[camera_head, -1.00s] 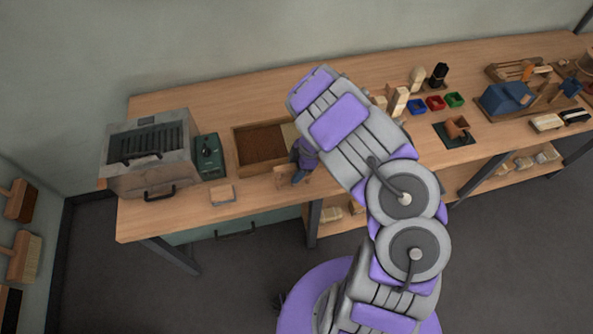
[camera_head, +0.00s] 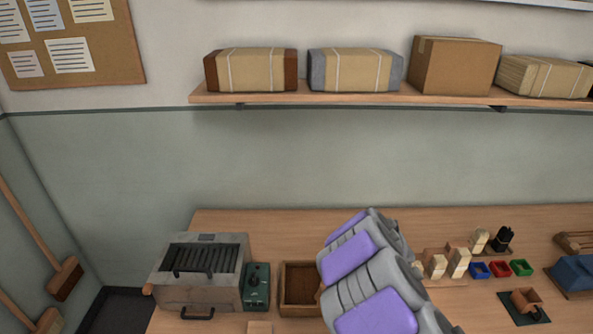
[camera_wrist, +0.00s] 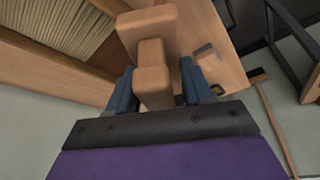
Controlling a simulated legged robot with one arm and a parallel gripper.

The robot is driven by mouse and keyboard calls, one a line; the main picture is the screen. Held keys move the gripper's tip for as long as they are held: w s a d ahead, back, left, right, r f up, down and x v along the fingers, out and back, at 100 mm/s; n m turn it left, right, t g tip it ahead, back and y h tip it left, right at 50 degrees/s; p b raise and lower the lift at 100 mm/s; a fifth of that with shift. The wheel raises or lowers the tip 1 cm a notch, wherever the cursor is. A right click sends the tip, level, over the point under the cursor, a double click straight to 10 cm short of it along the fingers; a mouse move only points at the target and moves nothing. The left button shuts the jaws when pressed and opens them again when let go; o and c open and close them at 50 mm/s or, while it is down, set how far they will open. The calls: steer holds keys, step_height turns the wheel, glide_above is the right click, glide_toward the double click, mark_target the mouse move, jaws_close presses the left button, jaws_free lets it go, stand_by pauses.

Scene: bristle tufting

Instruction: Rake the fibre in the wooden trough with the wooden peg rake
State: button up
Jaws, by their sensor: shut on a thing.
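The wooden trough (camera_head: 283,288) sits on the bench with brown fibre (camera_head: 303,284) inside. Its right part is hidden behind my arm in the head view. In the wrist view, a trough wall (camera_wrist: 55,66) crosses the left side, with pale, straw-like fibre (camera_wrist: 45,25) beyond it. My gripper (camera_wrist: 157,85) is shut on a pale wooden piece, which I take for the wooden peg rake (camera_wrist: 148,24). The head view hides my gripper behind the arm.
A grey metal machine (camera_head: 200,285) and a green control box (camera_head: 257,286) stand left of the trough. Wooden blocks (camera_head: 458,262) and small coloured bins (camera_head: 499,269) are to the right. A shelf (camera_head: 350,98) with wrapped bundles is on the wall above.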

steer(key=r+m+h, duration=0.1)
steer(key=r+m, duration=0.1)
steer(key=m, duration=0.1)
steer(key=r+m+t+h, duration=0.1)
steer(key=r+m, duration=0.1)
steer(key=m, duration=0.1)
steer(key=w+d+r+m+t+h+b, duration=0.1)
steer(key=r+m, duration=0.2)
steer(key=m, duration=0.1)
steer(key=shift+a+r+m+h, duration=0.15)
steer(key=shift+r+m+h, duration=0.25)
steer(key=shift+m, duration=0.3)
steer(key=shift+a+r, duration=0.2)
steer(key=shift+a, duration=0.05)
steer(key=shift+w, duration=0.15)
